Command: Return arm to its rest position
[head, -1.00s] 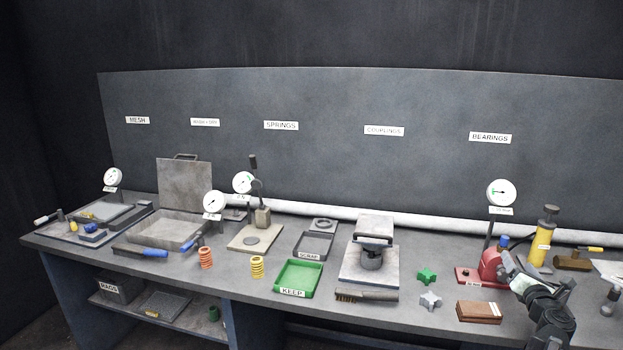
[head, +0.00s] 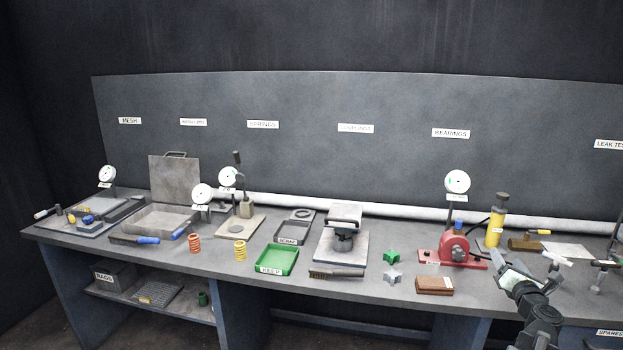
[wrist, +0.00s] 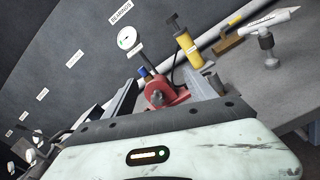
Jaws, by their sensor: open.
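My arm shows at the right front of the head view, in front of the bench. My gripper (head: 510,270) is at its end, and its fingers are small there. In the wrist view, the pale gripper body fills the bottom and the dark fingers of my gripper (wrist: 163,95) stand apart with nothing seen held between them. Beyond them is a red hand-press-like device (wrist: 162,92), which also shows in the head view (head: 455,249) left of my gripper. In the picture my gripper overlaps the bench; I cannot tell its exact height above it.
The bench (head: 390,291) carries a brown block (head: 434,285), green star piece (head: 392,256), grey star piece (head: 393,277), green tray (head: 277,262), springs, gauges and a yellow pump (head: 495,228). A white-topped stand (head: 556,259) is close right of my gripper.

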